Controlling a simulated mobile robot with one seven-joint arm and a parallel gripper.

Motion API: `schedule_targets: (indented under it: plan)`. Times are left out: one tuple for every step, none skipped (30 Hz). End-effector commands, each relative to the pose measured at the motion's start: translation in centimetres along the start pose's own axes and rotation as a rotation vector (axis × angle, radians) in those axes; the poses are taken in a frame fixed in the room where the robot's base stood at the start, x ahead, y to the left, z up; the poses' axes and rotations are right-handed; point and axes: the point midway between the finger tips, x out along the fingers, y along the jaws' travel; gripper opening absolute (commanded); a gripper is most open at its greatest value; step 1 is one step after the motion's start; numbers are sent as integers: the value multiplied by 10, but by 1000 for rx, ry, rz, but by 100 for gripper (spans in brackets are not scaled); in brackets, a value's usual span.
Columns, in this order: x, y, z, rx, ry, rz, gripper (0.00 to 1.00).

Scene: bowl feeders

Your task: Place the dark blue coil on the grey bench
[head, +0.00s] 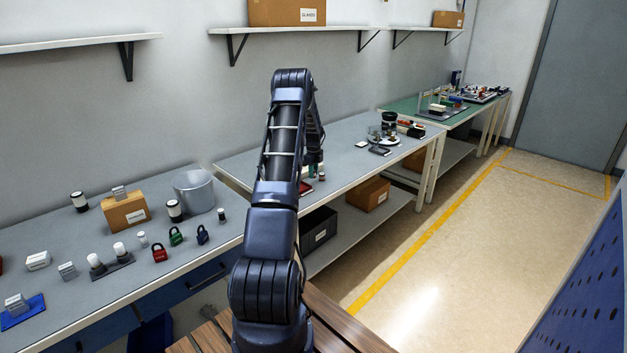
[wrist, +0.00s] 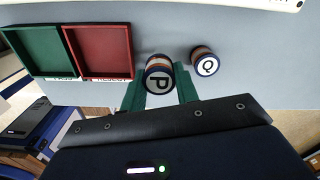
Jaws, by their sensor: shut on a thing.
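My gripper (wrist: 160,88) has its two green fingers closed on either side of a short round coil marked P (wrist: 158,78). This coil has a white top, a dark blue rim and red and pale bands on its side. A second coil, marked Q (wrist: 204,62), stands apart to the right, with brown and dark blue bands. Both are over the grey bench (wrist: 240,30); I cannot tell whether the P coil touches it. In the head view my arm reaches over the middle grey bench (head: 350,140), and it partly hides the gripper and coils.
A green tray (wrist: 36,50) and a red tray (wrist: 100,48) lie side by side left of the coils. Jars and a plate (head: 385,138) stand at the bench's far end. The near bench holds a metal pot (head: 195,190), a carton (head: 126,212) and padlocks.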

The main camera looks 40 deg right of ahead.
Motion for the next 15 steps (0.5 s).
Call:
schedule_targets:
  plan:
    - [4, 0, 0, 0, 0, 1, 8]
    - [7, 0, 0, 0, 0, 1, 8]
    - [12, 0, 0, 0, 0, 1, 8]
    - [16, 0, 0, 0, -1, 1, 8]
    - [20, 0, 0, 0, 0, 2, 8]
    - [26, 0, 0, -1, 0, 2, 8]
    - [30, 0, -1, -1, 1, 2, 8]
    - [34, 0, -1, 0, 1, 2, 8]
    - [38, 0, -1, 0, 0, 1, 8]
    - [39, 0, 0, 0, -1, 0, 8]
    - [40, 0, 0, 0, -1, 0, 8]
    - [40, 0, 0, 0, -1, -1, 8]
    - [40, 0, 0, 0, -1, -1, 8]
    - [40, 0, 0, 0, -1, -1, 8]
    - [40, 0, 0, 0, -1, -1, 8]
